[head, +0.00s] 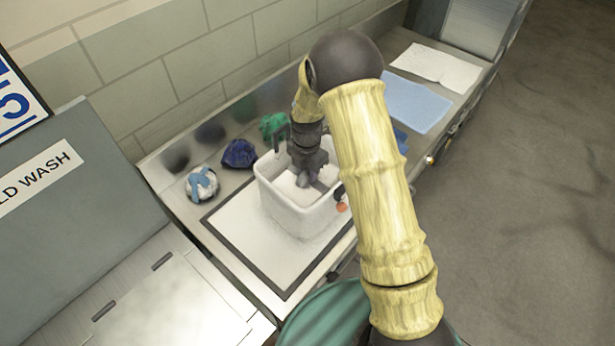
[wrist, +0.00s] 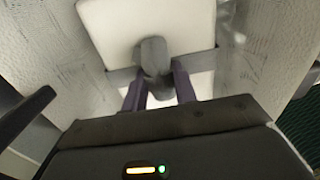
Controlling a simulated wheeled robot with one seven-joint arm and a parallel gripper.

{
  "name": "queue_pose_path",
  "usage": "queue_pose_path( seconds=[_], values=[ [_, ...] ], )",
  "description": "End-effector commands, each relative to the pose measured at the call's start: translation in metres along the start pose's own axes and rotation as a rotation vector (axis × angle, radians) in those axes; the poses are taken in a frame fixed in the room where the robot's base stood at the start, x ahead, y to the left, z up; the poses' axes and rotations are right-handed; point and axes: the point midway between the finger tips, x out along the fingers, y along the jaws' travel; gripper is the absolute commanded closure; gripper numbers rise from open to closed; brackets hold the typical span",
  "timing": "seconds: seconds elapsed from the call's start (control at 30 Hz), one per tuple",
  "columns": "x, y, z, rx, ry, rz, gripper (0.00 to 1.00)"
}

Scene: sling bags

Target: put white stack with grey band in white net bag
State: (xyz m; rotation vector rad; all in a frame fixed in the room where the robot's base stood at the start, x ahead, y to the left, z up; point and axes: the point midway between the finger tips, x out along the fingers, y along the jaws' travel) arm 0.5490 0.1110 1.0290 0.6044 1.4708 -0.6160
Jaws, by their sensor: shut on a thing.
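The white net bag (head: 292,212) stands open on the bench in the head view, box-shaped with a pale rim. My gripper (head: 305,178) reaches down into its mouth. In the wrist view my gripper (wrist: 157,92) is shut on the grey band's raised knot (wrist: 154,58). The white stack with grey band (wrist: 110,25) lies beyond the fingers, between the textured pale walls of the bag (wrist: 255,45). In the head view the stack is mostly hidden by my gripper and the bag wall. I cannot tell whether it touches the bag floor.
A white bundle with blue band (head: 202,185), a dark blue bundle (head: 239,153) and a green bundle (head: 272,126) sit left of and behind the bag. A dark-bordered white mat (head: 245,245) lies under it. A blue sheet (head: 415,103) and white sheet (head: 437,67) lie farther right.

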Motion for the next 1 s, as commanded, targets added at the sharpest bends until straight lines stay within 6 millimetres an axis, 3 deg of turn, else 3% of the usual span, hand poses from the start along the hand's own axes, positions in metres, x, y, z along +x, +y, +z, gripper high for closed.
queue_pose_path(
  seconds=[0.47,0.77,1.0],
  values=[
    [0.011,0.001,0.000,0.000,-0.001,0.002,1.00],
    [0.042,0.001,0.000,0.001,-0.001,0.000,1.00],
    [0.045,0.001,0.000,0.000,-0.002,0.003,1.00]
  ],
)
